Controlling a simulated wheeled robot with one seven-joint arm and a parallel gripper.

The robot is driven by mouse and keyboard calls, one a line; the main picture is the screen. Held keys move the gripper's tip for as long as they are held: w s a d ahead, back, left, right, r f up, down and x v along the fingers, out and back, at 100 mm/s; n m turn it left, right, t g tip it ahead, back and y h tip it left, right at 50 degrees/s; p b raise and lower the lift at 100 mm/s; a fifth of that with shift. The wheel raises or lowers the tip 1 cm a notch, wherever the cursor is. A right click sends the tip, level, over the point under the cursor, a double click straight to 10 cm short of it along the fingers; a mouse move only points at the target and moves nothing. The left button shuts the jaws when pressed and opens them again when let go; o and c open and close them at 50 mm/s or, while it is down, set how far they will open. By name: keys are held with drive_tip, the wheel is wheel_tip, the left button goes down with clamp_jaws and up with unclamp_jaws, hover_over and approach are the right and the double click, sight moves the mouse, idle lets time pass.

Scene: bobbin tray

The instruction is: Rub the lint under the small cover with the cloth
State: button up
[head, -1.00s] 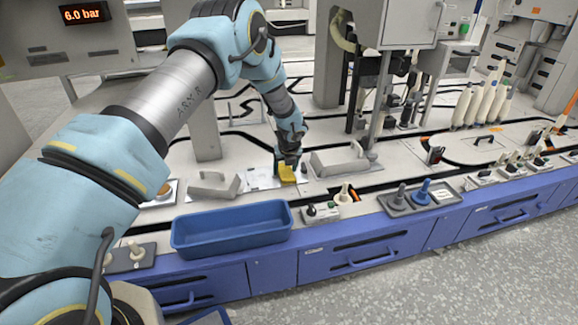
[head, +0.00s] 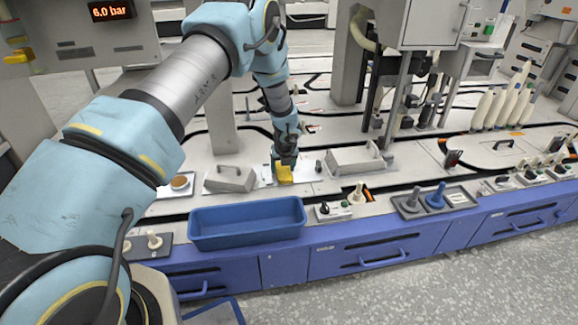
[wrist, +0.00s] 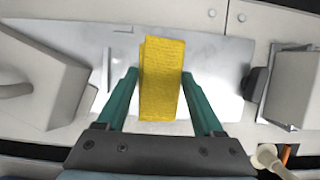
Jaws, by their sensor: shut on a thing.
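My gripper (head: 285,158) is shut on a folded yellow cloth (head: 284,174). The cloth also shows in the wrist view (wrist: 161,80), between the two green fingers. The cloth is low over a shiny metal plate (wrist: 220,85), at or just above its surface; I cannot tell if it touches. The smaller grey cover (head: 230,179), with a handle on top, sits left of the cloth, overlapping the plate's left side in the wrist view (wrist: 50,85). I make out no lint on the bare plate; the cloth and fingers hide part of it.
A larger cover (head: 355,161) with a handle stands right of the plate, with a dark knob (head: 318,166) beside it. A blue tray (head: 246,235) lies in front. Switches (head: 333,210) and a grey tray with knobs (head: 410,211) line the front edge.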

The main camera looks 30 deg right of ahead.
sight(267, 175)
drive_tip(key=shift+w+a+f, duration=0.1)
drive_tip(key=shift+w+a, duration=0.05)
drive_tip(key=shift+a, duration=0.4)
drive_tip(key=shift+w+a+f, duration=0.1)
drive_tip(key=shift+a, duration=0.4)
drive_tip(key=shift+w+a+p, duration=0.2)
drive_tip(key=shift+a, duration=0.4)
drive_tip(key=shift+w+a+p, duration=0.15)
drive_tip(key=shift+w+a, duration=0.05)
drive_tip(key=shift+a, duration=0.4)
clamp_jaws()
drive_tip(key=shift+a, duration=0.3)
drive_tip(key=shift+w, duration=0.1)
drive_tip(key=r+p, duration=0.5)
drive_tip(key=shift+d+r, duration=0.2)
drive_tip(key=shift+r, duration=0.15)
drive_tip(key=shift+d+r+p, duration=0.15)
drive_tip(key=shift+r+p, duration=0.15)
drive_tip(key=shift+r, duration=0.05)
